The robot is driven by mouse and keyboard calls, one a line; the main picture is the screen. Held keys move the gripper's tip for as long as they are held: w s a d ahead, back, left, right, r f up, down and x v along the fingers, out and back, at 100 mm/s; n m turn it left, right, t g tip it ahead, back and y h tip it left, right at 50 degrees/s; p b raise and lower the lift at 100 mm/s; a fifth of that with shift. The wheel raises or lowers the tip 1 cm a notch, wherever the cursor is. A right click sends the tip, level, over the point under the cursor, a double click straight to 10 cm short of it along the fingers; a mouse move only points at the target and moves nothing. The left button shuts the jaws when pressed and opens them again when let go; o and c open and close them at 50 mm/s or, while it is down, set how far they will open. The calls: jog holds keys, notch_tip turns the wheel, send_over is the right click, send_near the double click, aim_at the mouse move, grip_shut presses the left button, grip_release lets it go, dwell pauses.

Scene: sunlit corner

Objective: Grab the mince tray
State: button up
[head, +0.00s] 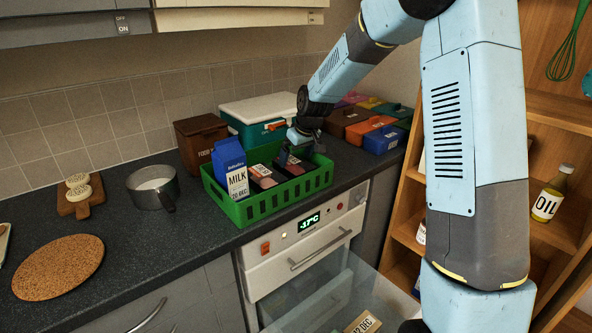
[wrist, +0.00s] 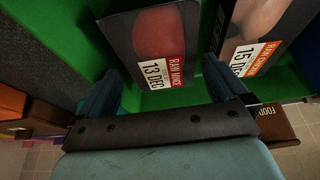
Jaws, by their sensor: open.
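The mince tray (wrist: 165,35) is a dark pack with red meat and a white-and-red label reading RAW MINCE, 13 DEC. It lies in the green crate (head: 285,204), toward the right in the head view, partly hidden by my gripper (head: 291,157). In the wrist view my gripper (wrist: 161,88) is open, its fingers at either side of the tray's near, labelled end. Nothing is held. I cannot tell whether the fingers touch the tray. A second tray (wrist: 262,30), labelled RAW and 15 DEC, lies close beside the right finger.
A blue milk carton (head: 231,165) stands in the crate's left part. A brown food box (head: 198,140) and a white-lidded green box (head: 260,112) stand behind. Coloured boxes (head: 372,130) are to the right. A metal pot (head: 153,187) stands left of the crate.

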jog(key=x, duration=0.2)
jog(key=shift+w+a+f, duration=0.1)
jog(key=shift+w+f, duration=0.05)
jog(key=shift+f, duration=0.1)
jog(key=c, duration=1)
jog(key=shift+r, duration=0.1)
